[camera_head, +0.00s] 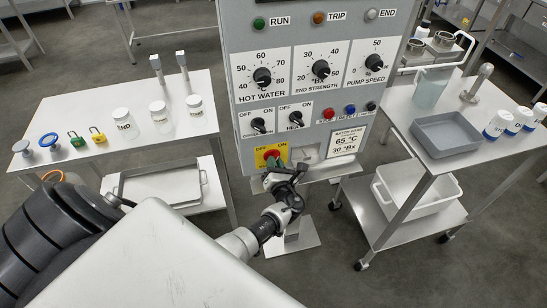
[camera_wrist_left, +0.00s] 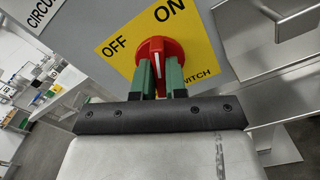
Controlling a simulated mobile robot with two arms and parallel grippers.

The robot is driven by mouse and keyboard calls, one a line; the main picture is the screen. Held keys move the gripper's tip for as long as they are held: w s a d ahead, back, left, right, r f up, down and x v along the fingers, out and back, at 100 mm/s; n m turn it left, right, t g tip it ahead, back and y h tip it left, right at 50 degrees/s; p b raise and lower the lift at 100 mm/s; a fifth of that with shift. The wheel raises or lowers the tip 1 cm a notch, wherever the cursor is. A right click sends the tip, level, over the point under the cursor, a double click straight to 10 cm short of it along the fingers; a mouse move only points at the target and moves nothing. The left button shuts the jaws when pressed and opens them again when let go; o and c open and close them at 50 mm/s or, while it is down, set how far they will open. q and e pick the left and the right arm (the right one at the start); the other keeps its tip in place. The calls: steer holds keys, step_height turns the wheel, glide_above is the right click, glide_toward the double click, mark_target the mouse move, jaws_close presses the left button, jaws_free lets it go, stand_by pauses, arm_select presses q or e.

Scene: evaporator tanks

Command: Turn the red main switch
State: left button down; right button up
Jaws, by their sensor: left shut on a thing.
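The red main switch (camera_head: 272,157) sits on a yellow plate (camera_head: 260,155) marked OFF and ON, at the bottom left of the grey control panel. In the left wrist view the red knob (camera_wrist_left: 159,46) shows a white line near its middle, between the words OFF on the left and ON on the right. My left gripper (camera_head: 277,168) reaches up to the switch from below. Its two green fingers (camera_wrist_left: 160,70) are shut on the knob, one on each side. The fingers hide part of the plate's lower lettering. My right gripper is in neither view.
Dials and small knobs, such as the circulation knob (camera_head: 258,125), sit just above the switch. A table (camera_head: 110,92) with jars and padlocks stands left. A trolley (camera_head: 420,180) with a grey tray (camera_head: 446,134) stands right.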

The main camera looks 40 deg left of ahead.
arm_select(q)
steer(key=shift+f+m+p, duration=0.1)
steer(key=shift+m+p, duration=0.45)
steer(key=shift+m, duration=0.45)
steer(key=shift+m+p, duration=0.35)
steer(key=shift+m, duration=0.35)
steer(key=c, duration=1.1)
jaws_free()
steer(key=v, duration=1.1)
steer(key=shift+b, duration=0.4)
